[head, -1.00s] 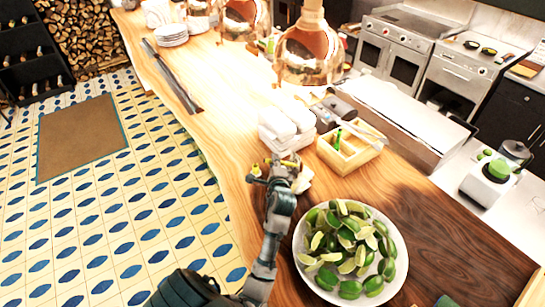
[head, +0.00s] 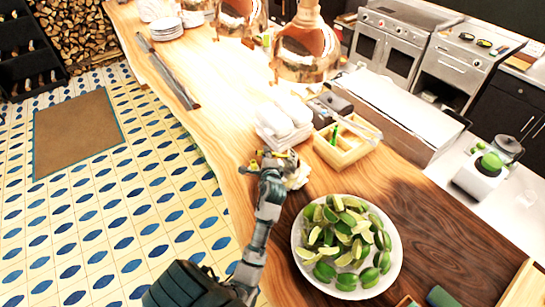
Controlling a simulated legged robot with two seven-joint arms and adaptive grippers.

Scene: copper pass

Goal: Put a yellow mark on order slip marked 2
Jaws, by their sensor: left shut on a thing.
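My left gripper (head: 274,163) is over the wooden counter, left of the wooden box. It is shut on a small yellow thing, probably a yellow marker (head: 253,166), mostly hidden by the fingers. A whitish thing (head: 298,177), possibly a paper slip, shows just right of the gripper and is partly covered by it. No number can be read on it, so I cannot tell which slip it is. My right gripper is not in view.
A wooden box (head: 345,155) with a green pen stands beside folded white cloths (head: 283,126). A white bowl of limes (head: 300,252) stands nearer. Copper lamps (head: 307,50) hang over the counter (head: 222,120). A dark strip (head: 172,78) lies along its left part.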

